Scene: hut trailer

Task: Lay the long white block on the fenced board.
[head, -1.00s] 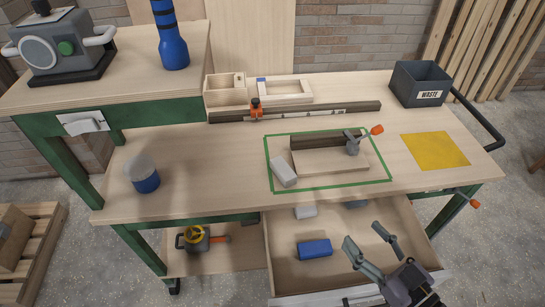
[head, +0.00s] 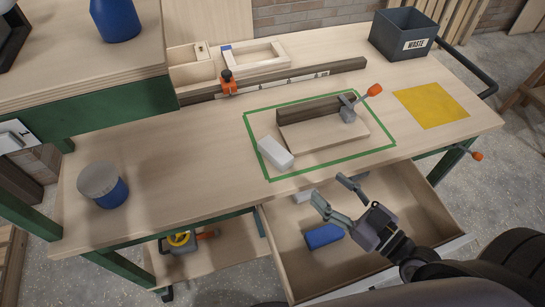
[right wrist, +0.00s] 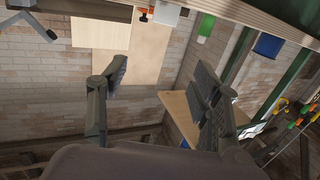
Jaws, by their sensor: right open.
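A white block (head: 276,153) lies on the bench inside the green outline, at the left end of the fenced board (head: 330,147). Whether it touches the board I cannot tell. The board is a pale panel with a dark fence (head: 316,111) along its back and a grey clamp with an orange handle (head: 360,102) at the right. My right gripper (head: 335,190) is open and empty above the drawer, in front of the board. It also shows open in the right wrist view (right wrist: 160,85). My left gripper is not in view.
The open drawer (head: 399,219) holds a blue block (head: 324,236). A blue-grey jar (head: 103,186) stands at the left. A long rail (head: 275,84) and wooden trays lie behind. A yellow patch (head: 431,105) and waste bin (head: 404,35) are at the right.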

